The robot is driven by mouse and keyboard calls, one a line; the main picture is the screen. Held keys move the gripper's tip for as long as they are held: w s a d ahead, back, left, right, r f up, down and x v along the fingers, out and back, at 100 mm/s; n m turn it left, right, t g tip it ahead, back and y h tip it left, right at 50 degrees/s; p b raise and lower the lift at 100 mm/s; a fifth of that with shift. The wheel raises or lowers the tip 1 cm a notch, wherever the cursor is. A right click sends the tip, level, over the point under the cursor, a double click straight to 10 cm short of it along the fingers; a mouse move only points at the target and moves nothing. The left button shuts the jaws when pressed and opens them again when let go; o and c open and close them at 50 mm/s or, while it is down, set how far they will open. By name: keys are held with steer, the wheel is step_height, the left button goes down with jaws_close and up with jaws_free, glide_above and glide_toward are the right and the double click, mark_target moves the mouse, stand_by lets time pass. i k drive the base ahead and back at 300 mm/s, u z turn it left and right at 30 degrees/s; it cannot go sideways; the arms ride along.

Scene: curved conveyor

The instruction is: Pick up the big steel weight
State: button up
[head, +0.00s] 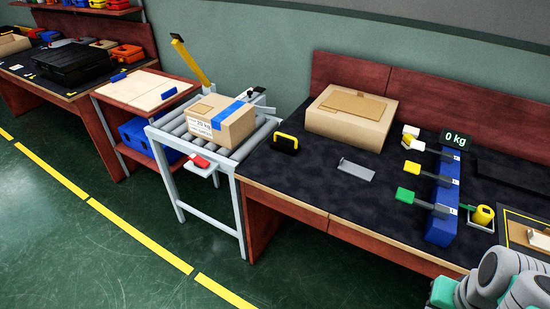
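No object here is plainly a big steel weight, and I cannot tell which one it is. A black block with a yellow handle (286,143) stands on the dark bench top near its left end. A small yellow rounded object with a handle (483,214) sits in a small frame at the right of the bench. A flat grey metal piece (356,170) lies between them. Part of my grey and green arm shows at the bottom right corner. My gripper is not in view.
A large cardboard box (350,118) stands behind. A taped carton (222,121) rests on the roller conveyor (250,140). The green floor in front is clear.

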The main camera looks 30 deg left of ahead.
mark_target(288, 147)
steer(key=u, duration=0.4)
steer(key=i, duration=0.7)
steer(key=u, duration=0.9)
steer(key=i, duration=0.6)
steer(key=u, duration=0.2)
steer(key=k, duration=0.5)
steer(key=u, duration=1.2)
steer(key=i, duration=0.6)
steer(key=z, duration=0.3)
